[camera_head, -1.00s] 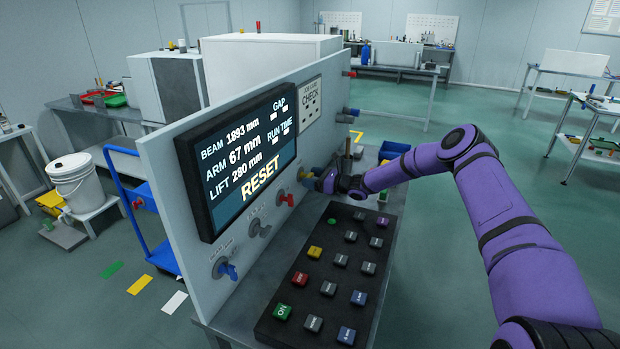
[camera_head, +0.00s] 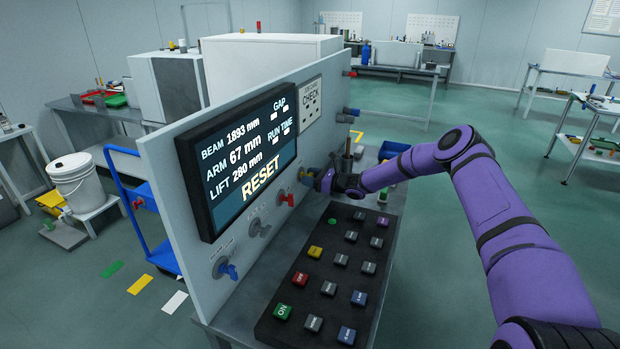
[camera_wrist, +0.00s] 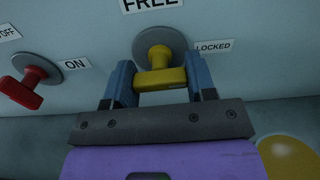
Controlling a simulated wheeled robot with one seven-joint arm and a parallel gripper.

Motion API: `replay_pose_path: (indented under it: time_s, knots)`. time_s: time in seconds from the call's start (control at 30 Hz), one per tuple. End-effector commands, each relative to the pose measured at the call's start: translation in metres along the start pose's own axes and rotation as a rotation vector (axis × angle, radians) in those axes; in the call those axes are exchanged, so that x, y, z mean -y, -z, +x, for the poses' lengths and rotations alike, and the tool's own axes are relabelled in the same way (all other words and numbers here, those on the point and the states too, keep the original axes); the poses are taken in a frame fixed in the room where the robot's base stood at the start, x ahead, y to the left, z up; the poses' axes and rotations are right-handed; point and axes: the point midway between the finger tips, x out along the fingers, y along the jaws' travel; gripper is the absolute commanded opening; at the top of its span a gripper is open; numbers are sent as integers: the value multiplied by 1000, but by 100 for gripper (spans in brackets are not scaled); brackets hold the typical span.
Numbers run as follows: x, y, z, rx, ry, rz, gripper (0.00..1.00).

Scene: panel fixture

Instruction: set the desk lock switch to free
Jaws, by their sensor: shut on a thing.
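The lock switch has a yellow handle (camera_wrist: 162,79) on a round grey disc on the panel. In the wrist view, a FREE label (camera_wrist: 151,4) is above it and a LOCKED label (camera_wrist: 213,46) is to its upper right. The handle's bar lies nearly level in that view; I cannot tell which label it points to. My gripper (camera_wrist: 160,84) is shut on the yellow handle, with one blue finger on each side. In the head view my gripper (camera_head: 324,181) is at the panel, and the yellow switch (camera_head: 305,174) is partly hidden behind it.
A red switch (camera_wrist: 28,86) with OFF and ON labels is left of the yellow one. Grey (camera_head: 259,228) and blue (camera_head: 226,269) switches are nearer on the panel, below the display (camera_head: 240,160). A button keypad (camera_head: 330,275) lies on the desk below my arm.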

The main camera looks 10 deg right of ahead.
Motion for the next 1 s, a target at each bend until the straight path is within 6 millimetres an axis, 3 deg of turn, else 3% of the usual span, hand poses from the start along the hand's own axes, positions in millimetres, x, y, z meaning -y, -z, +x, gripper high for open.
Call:
replay_pose_path:
  time_s: [0.27,1.0]
  knots:
    - [0,0,0,1,-1,-170,27]
    - [0,0,0,0,0,-867,27]
